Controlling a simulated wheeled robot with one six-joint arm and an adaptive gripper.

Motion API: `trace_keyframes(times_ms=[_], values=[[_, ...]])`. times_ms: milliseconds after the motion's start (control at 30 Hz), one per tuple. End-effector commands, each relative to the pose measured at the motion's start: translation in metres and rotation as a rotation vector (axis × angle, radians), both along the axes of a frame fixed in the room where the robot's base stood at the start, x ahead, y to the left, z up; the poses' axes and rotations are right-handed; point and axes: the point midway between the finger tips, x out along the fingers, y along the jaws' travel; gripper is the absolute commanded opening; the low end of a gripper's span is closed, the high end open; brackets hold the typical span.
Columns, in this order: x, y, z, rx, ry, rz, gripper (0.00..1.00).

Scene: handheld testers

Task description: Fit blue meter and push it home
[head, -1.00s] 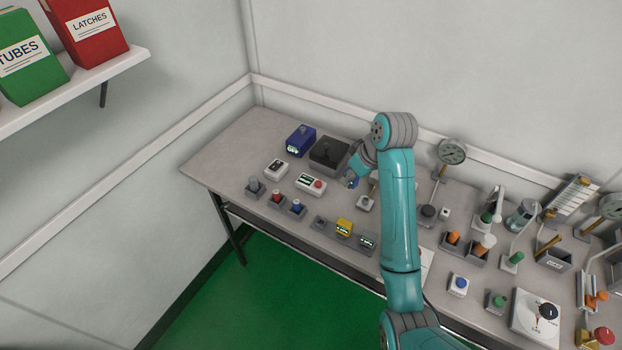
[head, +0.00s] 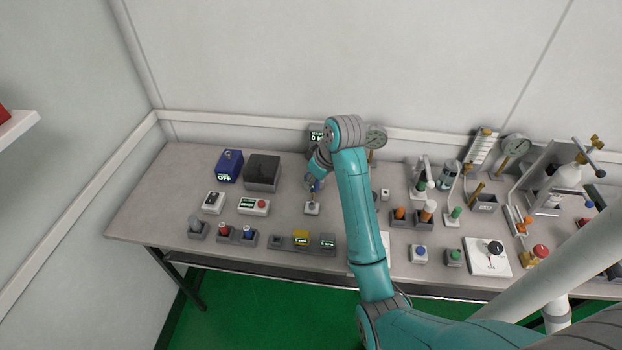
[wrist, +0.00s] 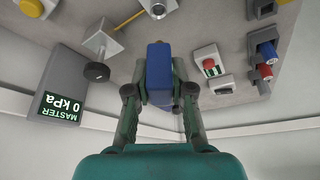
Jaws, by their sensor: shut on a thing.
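My gripper (head: 316,183) is shut on the blue meter (wrist: 159,68), a blue block between its two fingers in the wrist view. In the head view only a small blue patch of the meter (head: 317,187) shows at the fingertips. A small pale stand (head: 312,209) with an upright metal post is just below and in front of the gripper. Whether the meter touches the post cannot be told.
The master display (wrist: 65,82), reading 0 kPa, stands behind my arm. A dark box (head: 262,172) and a blue instrument (head: 229,165) are at the back left. A red-button box (head: 254,206) is left of the stand. Valves and gauges crowd the right.

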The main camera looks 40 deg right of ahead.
Motion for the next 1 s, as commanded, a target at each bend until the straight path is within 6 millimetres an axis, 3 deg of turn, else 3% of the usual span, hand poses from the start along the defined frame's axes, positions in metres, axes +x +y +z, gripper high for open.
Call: trace_keyframes(times_ms=[500, 1000], values=[[0.000, 0.000, -0.036, 0.001, 0.001, 0.000, 0.00], [0.000, 0.000, -0.040, 0.000, 0.000, 0.000, 0.00]])
